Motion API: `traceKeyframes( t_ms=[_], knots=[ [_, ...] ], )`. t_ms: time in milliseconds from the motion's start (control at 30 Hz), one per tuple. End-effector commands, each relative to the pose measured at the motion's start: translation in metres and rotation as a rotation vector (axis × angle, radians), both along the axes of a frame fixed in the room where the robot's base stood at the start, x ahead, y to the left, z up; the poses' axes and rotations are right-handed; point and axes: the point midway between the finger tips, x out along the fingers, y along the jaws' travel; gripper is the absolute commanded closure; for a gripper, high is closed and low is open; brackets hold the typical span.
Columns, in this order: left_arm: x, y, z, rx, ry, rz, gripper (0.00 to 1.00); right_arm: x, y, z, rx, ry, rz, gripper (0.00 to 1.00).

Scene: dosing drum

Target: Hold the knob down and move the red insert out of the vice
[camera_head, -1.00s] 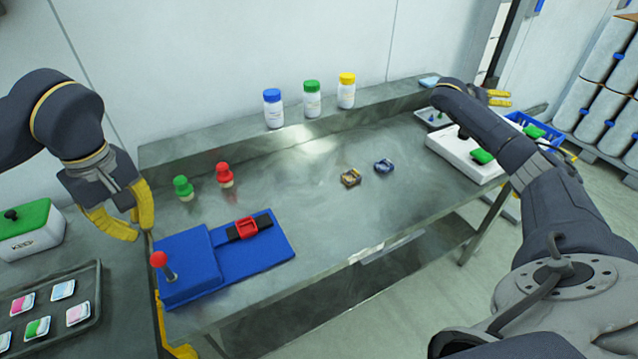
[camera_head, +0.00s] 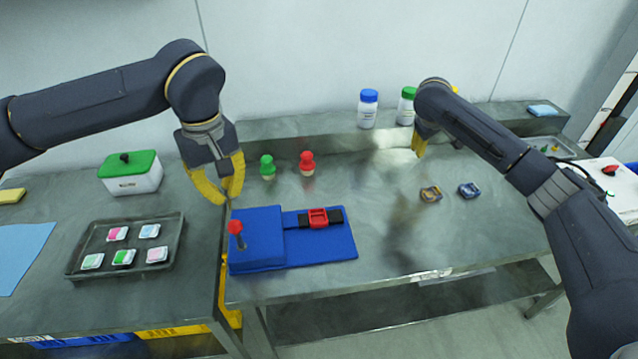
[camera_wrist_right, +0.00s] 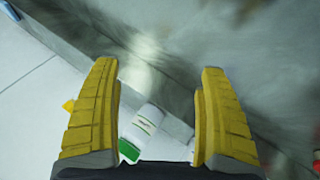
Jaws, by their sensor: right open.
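The blue fixture (camera_head: 262,255) lies on the bench in the head view. Its raised left block bears a red ball knob (camera_head: 236,227) on a short stem. On its lower right part, the red insert (camera_head: 318,216) sits between the black parts of the vice (camera_head: 335,215). My left gripper (camera_head: 228,201) hangs just above and left of the knob, apart from it. Its fingertips look close together, but their gap is unclear. My right gripper (camera_head: 419,148) is over the back of the bench, far right of the insert. The right wrist view shows its fingers (camera_wrist_right: 160,110) wide apart and empty.
Green (camera_head: 267,167) and red (camera_head: 307,163) pegs stand behind the fixture. White bottles with blue (camera_head: 368,110) and green (camera_head: 406,107) caps stand on the back ledge. Two small parts (camera_head: 430,194) lie right. A tray (camera_head: 174,256) and green-lidded box (camera_head: 131,175) are left.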

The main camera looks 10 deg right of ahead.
Motion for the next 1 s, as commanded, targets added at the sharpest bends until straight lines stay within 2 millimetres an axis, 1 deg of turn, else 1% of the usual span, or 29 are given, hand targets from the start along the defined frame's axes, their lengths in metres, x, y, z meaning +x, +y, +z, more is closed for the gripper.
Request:
traceKeyframes(
  t_ms=[33,67,100,167,200,267,300,367,400,467,500,600,700,800,900,1000],
  knots=[
    [0.0,0.0,0.0,0.0,0.0,0.0,1.0,0.003,0.027,0.001,0.017,0.026,0.067,0.22],
    [0.0,0.0,0.0,0.0,0.0,0.0,1.0,0.003,0.042,0.0,0.025,0.043,0.105,0.22],
    [0.0,0.0,0.0,0.0,0.0,0.0,1.0,0.003,0.063,0.0,0.038,0.068,0.159,0.22],
    [0.0,0.0,0.0,0.0,0.0,0.0,1.0,0.002,0.092,-0.001,0.054,0.103,0.24,0.22],
    [0.0,0.0,0.0,0.0,0.0,0.0,1.0,0.0,0.113,-0.001,0.064,0.128,0.296,0.22],
    [0.0,0.0,0.0,0.0,0.0,0.0,1.0,-0.005,0.142,-0.001,0.078,0.166,0.379,0.22],
    [0.0,0.0,0.0,0.0,0.0,0.0,1.0,-0.009,0.162,0.0,0.086,0.191,0.436,0.22],
    [0.0,0.0,0.0,0.0,0.0,0.0,1.0,-0.016,0.191,0.001,0.096,0.231,0.524,0.22],
    [0.0,0.0,0.0,0.0,0.0,0.0,1.0,-0.022,0.21,0.001,0.101,0.26,0.583,0.22],
    [0.0,0.0,0.0,0.0,0.0,0.0,1.0,-0.032,0.238,0.003,0.109,0.301,0.673,0.22],
    [0.0,0.0,0.0,0.0,0.0,0.0,1.0,-0.039,0.255,0.003,0.112,0.33,0.732,0.22],
    [0.0,0.0,0.0,0.0,0.0,0.0,1.0,-0.06,0.294,0.006,0.119,0.399,0.875,0.22],
    [0.0,0.0,0.0,0.0,0.0,0.0,1.0,-0.081,0.326,0.008,0.121,0.466,1.002,0.22],
    [0.0,0.0,0.0,0.0,0.0,0.0,1.0,-0.102,0.351,0.01,0.123,0.526,1.112,0.22],
    [0.0,0.0,0.0,0.0,0.0,0.0,1.0,-0.119,0.368,0.012,0.123,0.575,1.195,0.22],
    [0.0,0.0,0.0,0.0,0.0,0.0,1.0,-0.131,0.379,0.013,0.121,0.611,1.253,0.22]
  ],
)
